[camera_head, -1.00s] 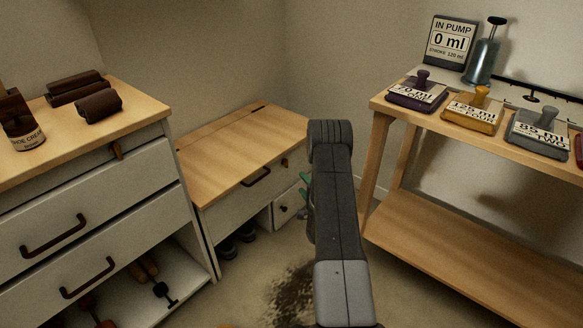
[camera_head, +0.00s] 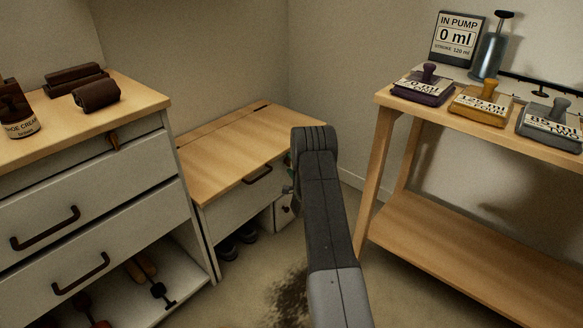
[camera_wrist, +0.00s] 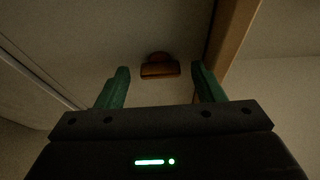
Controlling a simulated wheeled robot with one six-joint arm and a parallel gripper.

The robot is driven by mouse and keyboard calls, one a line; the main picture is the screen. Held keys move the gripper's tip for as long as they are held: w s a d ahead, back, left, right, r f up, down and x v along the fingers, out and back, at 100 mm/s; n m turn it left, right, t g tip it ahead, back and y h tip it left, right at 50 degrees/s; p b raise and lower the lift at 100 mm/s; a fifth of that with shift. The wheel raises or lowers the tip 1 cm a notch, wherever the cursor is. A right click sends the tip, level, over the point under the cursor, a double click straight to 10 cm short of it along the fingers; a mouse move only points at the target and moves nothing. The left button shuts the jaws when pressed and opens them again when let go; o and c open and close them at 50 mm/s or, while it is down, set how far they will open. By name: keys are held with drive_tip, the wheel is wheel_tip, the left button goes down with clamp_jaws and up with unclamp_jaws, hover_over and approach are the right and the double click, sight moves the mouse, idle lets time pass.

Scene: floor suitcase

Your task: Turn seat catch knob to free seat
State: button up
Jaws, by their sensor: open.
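The bench seat (camera_head: 235,150) is a closed pale wooden lid on a white box in the corner. In the wrist view, a brown wooden knob (camera_wrist: 160,70), which I take for the seat catch knob, sits on a pale panel beside a wooden edge. My gripper (camera_wrist: 159,78) is open, its green fingers on either side of the knob in the picture. I cannot tell if they touch it. In the head view, my gripper (camera_head: 290,188) is mostly hidden behind my arm at the bench's right end, and I cannot see that knob.
A white drawer cabinet (camera_head: 95,205) stands left, with dark brushes and a shoe cream jar (camera_head: 18,122) on top. Some floor (camera_head: 245,285) is clear, with a dark smudge.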

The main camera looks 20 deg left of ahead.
drive_tip(key=c, duration=1)
drive_tip(key=shift+n, duration=0.3)
drive_tip(key=n, duration=0.2)
drive_tip(key=n+y, duration=0.1)
drive_tip(key=shift+f+n+t+y, duration=0.3)
drive_tip(key=shift+n, duration=0.1)
drive_tip(key=n+y, duration=0.1)
drive_tip(key=n, duration=0.1)
drive_tip(key=n+y, duration=0.1)
drive_tip(key=n, duration=0.2)
drive_tip(key=shift+w+d+f, duration=0.1)
drive_tip(key=shift+f, duration=0.05)
drive_tip(key=n+g+y, duration=0.1)
drive_tip(key=n, duration=0.2)
drive_tip(key=n+g+y, duration=0.1)
drive_tip(key=n, duration=0.2)
drive_tip(key=shift+w+f+y, duration=0.1)
drive_tip(key=shift+w+y, duration=0.05)
drive_tip(key=shift+y, duration=0.15)
drive_tip(key=n+g, duration=0.1)
drive_tip(key=n, duration=0.2)
drive_tip(key=n+g+y, duration=0.1)
drive_tip(key=n+g, duration=0.1)
drive_tip(key=n, duration=0.1)
drive_tip(key=shift+w+n, duration=0.15)
drive_tip(key=shift+n, duration=0.15)
drive_tip(key=shift+n+y, duration=0.3)
drive_tip(key=shift+n, duration=0.1)
